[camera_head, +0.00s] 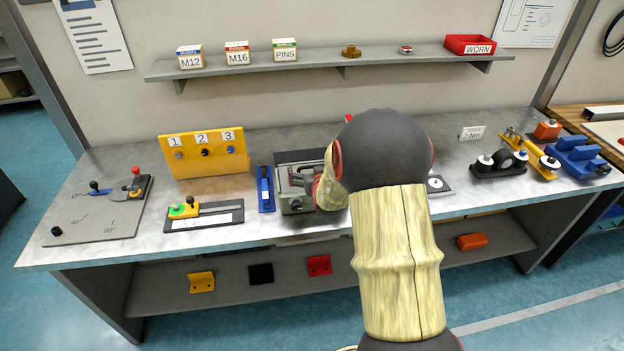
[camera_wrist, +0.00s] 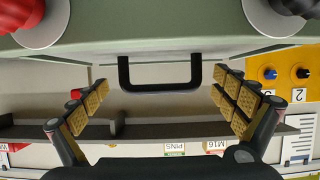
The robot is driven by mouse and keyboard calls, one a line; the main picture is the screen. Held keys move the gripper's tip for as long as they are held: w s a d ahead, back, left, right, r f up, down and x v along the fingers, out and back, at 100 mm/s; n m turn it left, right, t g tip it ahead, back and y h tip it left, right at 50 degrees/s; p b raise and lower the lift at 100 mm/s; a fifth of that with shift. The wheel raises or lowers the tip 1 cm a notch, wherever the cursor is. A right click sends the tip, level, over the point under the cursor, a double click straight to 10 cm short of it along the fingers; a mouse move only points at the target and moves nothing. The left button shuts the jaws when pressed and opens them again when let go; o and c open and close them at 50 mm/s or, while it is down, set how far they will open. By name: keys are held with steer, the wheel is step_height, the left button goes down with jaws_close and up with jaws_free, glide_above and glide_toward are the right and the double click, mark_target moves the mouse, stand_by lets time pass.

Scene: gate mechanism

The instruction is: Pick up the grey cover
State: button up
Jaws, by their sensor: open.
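The grey cover (camera_head: 291,198) looks grey-green and sits on the bench, left of my arm, which hides part of it. In the wrist view, a grey-green face that looks like the cover (camera_wrist: 165,35) fills the top edge. A black U-shaped handle (camera_wrist: 160,86) extends from it. My gripper (camera_wrist: 160,90) is open, with its yellow-padded fingers on either side of the handle and visible gaps to both. The handle is not gripped. In the head view the gripper is mostly hidden behind my arm.
A red knob (camera_wrist: 22,12) and a dark knob (camera_wrist: 290,8) sit on the face. A blue tool (camera_head: 266,189) stands close left of the cover. A yellow numbered panel (camera_head: 204,153) stands behind left. A wall shelf (camera_head: 330,66) runs above the bench.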

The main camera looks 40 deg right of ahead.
steer(key=shift+w+d+f, duration=0.15)
steer(key=shift+w+d, duration=0.05)
steer(key=shift+w, duration=0.2)
steer(key=shift+c, duration=0.4)
steer(key=c, duration=1.6)
steer(key=shift+c, duration=0.5)
steer(key=shift+r, duration=0.2)
